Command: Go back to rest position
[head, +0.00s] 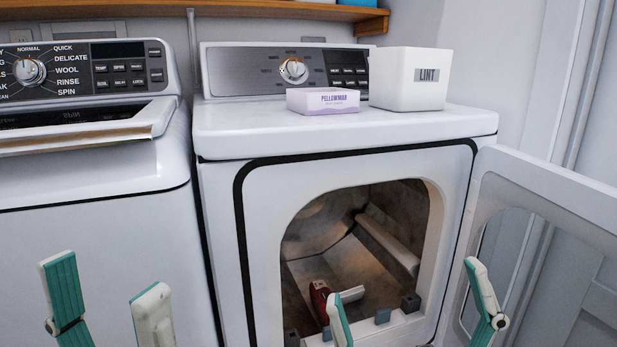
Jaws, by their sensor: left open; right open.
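My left gripper (104,278) is open at the lower left, in front of the washer (100,235). Its two teal-padded fingers are wide apart with nothing between them. My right gripper (404,283) is open and empty at the lower right, in front of the dryer opening, with one finger near the open door. The dryer (222,215) stands in the middle, and its door (546,190) is swung open to the right. The lower parts of both grippers are cut off by the bottom edge.
A small red object (320,294) shows at the dryer opening, partly hidden; I cannot tell what it is. A purple-and-white box (323,102) and a white LINT bin (410,79) stand on the dryer top. A wooden shelf (250,11) runs above.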

